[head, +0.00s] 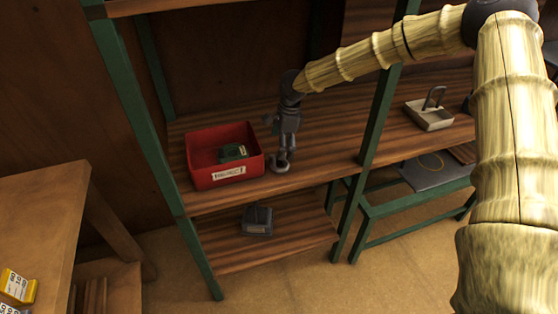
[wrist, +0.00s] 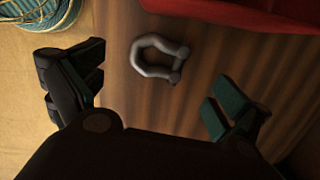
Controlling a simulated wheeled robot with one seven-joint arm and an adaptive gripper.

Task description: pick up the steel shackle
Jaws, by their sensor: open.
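The steel shackle (wrist: 155,56) is a grey U-shaped piece lying flat on the wooden shelf board. In the wrist view it is at the upper middle, ahead of and between the open fingers of my gripper (wrist: 150,98), apart from both. In the head view the shackle (head: 280,167) lies right of the red bin, just under my gripper (head: 283,155), which points down at it and hides part of it. My gripper is open and empty.
A red bin (head: 203,180) with a green item (head: 232,152) inside stands close beside the shackle. A grey box (head: 257,220) sits on the lower shelf. A green post (head: 380,115) rises right of my gripper, and a pale tray (head: 430,118) stands beyond it.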

